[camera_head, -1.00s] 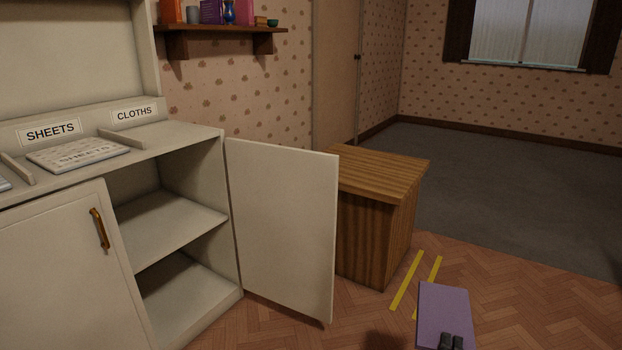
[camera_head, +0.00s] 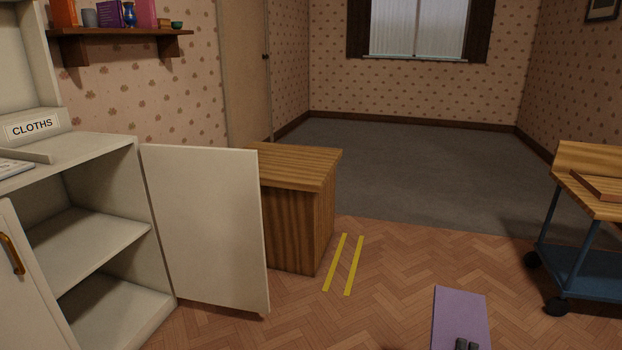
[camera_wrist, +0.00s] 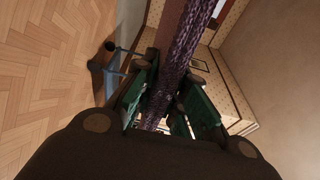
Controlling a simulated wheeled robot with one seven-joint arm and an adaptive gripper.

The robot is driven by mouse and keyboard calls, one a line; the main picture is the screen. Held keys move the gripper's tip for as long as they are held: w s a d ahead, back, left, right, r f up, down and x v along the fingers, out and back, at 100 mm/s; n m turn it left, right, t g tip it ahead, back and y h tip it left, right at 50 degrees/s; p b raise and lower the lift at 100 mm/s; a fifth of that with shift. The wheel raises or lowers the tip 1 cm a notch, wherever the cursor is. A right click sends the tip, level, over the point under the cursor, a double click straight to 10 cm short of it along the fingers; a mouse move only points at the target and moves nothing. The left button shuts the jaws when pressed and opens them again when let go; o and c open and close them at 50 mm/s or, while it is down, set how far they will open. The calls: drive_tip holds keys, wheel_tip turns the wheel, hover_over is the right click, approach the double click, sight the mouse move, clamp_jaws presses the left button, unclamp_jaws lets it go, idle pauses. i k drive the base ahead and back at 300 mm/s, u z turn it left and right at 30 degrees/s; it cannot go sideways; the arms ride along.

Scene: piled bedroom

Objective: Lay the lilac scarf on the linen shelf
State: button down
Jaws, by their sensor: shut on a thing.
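The lilac scarf (camera_head: 460,312) is a flat purple piece in the lower right of the head view, held above the floor. My gripper (camera_head: 467,344) shows as dark tips at its near end. In the wrist view, the green-sided jaws (camera_wrist: 160,90) are shut on the scarf (camera_wrist: 190,38), which looks dark purple and runs up between them. The pale linen cabinet (camera_head: 95,150) stands at left, apart from the scarf. Its top has a bay labelled CLOTHS (camera_head: 32,127), and a pale folded piece (camera_head: 12,168) lies at the left edge. Its open lower shelves (camera_head: 95,245) look empty.
The cabinet door (camera_head: 205,230) stands open into the room beside a wooden chest (camera_head: 295,210). Yellow strips (camera_head: 343,265) mark the floor. A wheeled cart (camera_head: 590,210) stands at right. A wall shelf (camera_head: 120,38) holds small items. The floor in the middle is clear.

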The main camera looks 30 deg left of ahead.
sight(84, 243)
drive_tip(key=k, duration=0.6)
drive_tip(key=u, duration=1.85)
drive_tip(key=i, duration=0.5)
drive_tip(key=u, duration=0.1)
